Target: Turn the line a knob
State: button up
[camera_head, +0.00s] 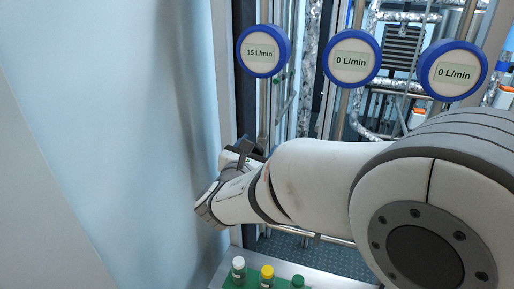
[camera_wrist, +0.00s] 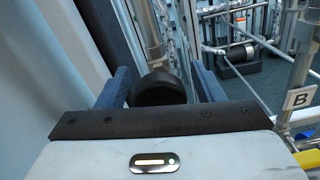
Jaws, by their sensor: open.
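A round black knob (camera_wrist: 159,89) on a vertical pipe shows in the wrist view; I see no letter on it. My gripper (camera_wrist: 161,84) is open, with one blue finger on each side of the knob. The knob appears between the fingers, with a narrow gap at the right; I cannot tell whether the left finger touches it. In the head view my gripper (camera_head: 244,150) is small and dark, beside the left pipe, and the knob is not clearly visible. The left round display (camera_head: 262,51) above reads 15 L/min.
Two more displays, the middle one (camera_head: 351,59) and the right one (camera_head: 453,70), read 0 L/min. A tag marked B (camera_wrist: 299,99) is on the right in the wrist view. Capped bottles (camera_head: 267,276) stand below my arm. A pale wall (camera_head: 110,110) is close on the left.

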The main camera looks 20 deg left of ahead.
jog(key=s+b, duration=0.1)
jog(key=s, duration=0.6)
jog(key=shift+s+a, duration=0.35)
jog(key=shift+s, duration=0.05)
